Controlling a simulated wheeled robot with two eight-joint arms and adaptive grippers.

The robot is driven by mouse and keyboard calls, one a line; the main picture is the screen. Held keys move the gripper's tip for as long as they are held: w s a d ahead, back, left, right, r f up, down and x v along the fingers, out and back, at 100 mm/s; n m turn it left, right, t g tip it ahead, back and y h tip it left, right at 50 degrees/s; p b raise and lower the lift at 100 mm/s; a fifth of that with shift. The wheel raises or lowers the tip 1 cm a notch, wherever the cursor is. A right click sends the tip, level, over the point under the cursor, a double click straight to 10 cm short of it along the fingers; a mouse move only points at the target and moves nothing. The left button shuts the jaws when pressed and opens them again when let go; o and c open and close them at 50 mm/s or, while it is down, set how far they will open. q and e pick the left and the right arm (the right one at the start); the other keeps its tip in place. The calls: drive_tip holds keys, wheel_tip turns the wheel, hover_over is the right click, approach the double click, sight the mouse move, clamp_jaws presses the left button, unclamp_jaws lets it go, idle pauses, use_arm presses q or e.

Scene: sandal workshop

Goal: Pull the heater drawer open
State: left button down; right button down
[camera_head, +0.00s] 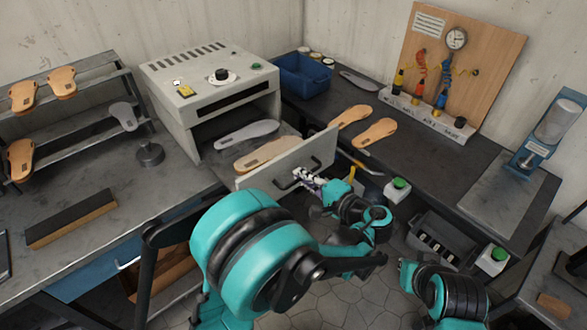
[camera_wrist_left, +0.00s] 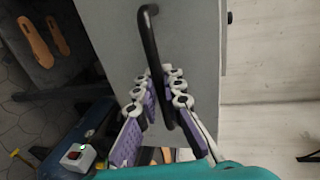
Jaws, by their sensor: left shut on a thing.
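The heater (camera_head: 205,75) is a pale box with a dial on top, at the back left of the bench. Its drawer (camera_head: 265,176) stands out from the front opening, with a grey sole (camera_head: 247,134) and a tan sole (camera_head: 267,153) on it. The drawer has a black bar handle (camera_head: 316,163). My left gripper (camera_head: 303,176) is shut on this handle. In the left wrist view the handle (camera_wrist_left: 149,45) runs between the purple-padded fingers of the left gripper (camera_wrist_left: 162,80). My right arm shows at the lower right, but its gripper fingers do not.
A shoe rack (camera_head: 85,75) stands left of the heater. A blue bin (camera_head: 302,77), two tan soles (camera_head: 375,132) and a tool board (camera_head: 456,75) are on the dark right bench. Green-button boxes (camera_head: 397,189) sit near its front edge. Open floor lies below the drawer.

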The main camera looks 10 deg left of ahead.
use_arm(q)
drive_tip(key=shift+s+d, duration=0.4)
drive_tip(key=shift+d, duration=0.1)
drive_tip(key=c, duration=1.6)
unclamp_jaws()
drive_tip(key=shift+r, duration=0.1)
